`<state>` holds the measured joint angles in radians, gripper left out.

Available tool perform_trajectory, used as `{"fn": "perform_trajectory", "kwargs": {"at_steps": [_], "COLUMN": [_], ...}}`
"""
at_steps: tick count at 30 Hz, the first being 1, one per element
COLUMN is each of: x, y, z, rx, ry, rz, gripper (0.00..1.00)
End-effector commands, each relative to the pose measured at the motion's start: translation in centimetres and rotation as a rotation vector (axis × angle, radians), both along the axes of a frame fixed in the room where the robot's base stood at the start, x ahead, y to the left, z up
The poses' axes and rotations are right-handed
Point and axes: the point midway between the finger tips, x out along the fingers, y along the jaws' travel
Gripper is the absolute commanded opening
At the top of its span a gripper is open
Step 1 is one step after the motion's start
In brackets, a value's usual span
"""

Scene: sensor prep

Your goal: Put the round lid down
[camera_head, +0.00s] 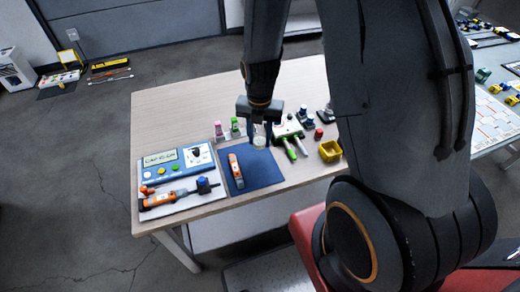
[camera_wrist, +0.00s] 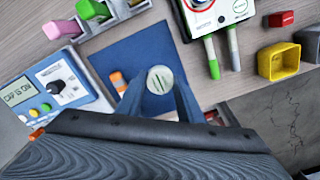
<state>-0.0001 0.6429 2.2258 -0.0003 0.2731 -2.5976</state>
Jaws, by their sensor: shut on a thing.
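The round lid (camera_wrist: 160,80) is a small pale disc with greenish marks on top. It sits between the two fingers of my gripper (camera_wrist: 160,92), which is shut on it. In the head view the lid (camera_head: 259,141) shows at the tips of my gripper (camera_head: 260,134), over the back edge of the blue mat (camera_head: 262,176). The mat (camera_wrist: 140,48) lies behind the lid in the wrist view. I cannot tell the height of the lid above it.
An orange tool (camera_head: 235,170) lies on the mat's left part. A blue-and-white meter (camera_head: 178,164) is at the left. A white-and-green device (camera_head: 287,128) with two green-tipped probes and a yellow bin (camera_head: 330,150) are at the right. The table's back left (camera_head: 185,105) is clear.

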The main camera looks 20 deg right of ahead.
Motion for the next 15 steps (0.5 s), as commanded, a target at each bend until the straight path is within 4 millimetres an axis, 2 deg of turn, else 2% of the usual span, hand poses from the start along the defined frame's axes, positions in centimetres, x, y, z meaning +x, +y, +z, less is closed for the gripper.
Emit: {"fn": "perform_trajectory", "kwargs": {"at_steps": [3, 10, 15], "x": [-0.1, -0.1, -0.1], "y": [0.0, 0.0, 0.0], "z": [-1.2, -2.6, -4.7], "rx": [0.000, 0.000, 0.000], "ry": [0.001, 0.002, 0.002], "rz": [-0.001, -0.001, -0.002], "gripper": [0.21, 0.21, 0.21]}}
